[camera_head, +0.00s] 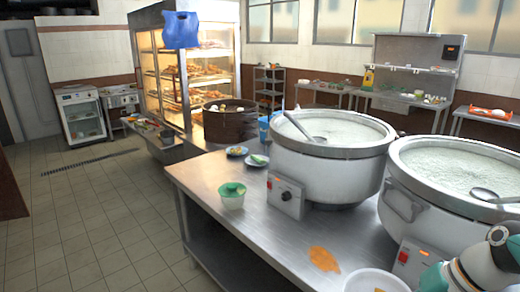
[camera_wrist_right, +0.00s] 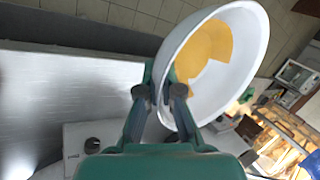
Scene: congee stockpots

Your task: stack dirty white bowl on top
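The white bowl (camera_head: 374,282) is at the bottom edge of the head view and partly cut off. In the right wrist view the white bowl (camera_wrist_right: 240,84) is tilted, with an orange-yellow stain (camera_wrist_right: 205,50) on its inside. My right gripper (camera_wrist_right: 163,90) has its fingertips on the near rim of the bowl and looks shut on it. In the head view my right arm comes in at the lower right, and its fingertips are out of frame. My left gripper is not in view.
Two large congee pots (camera_head: 330,165) (camera_head: 460,185) with ladles stand on the steel table (camera_head: 262,235). An orange spill (camera_head: 324,258) lies near the bowl. The table's left front is clear.

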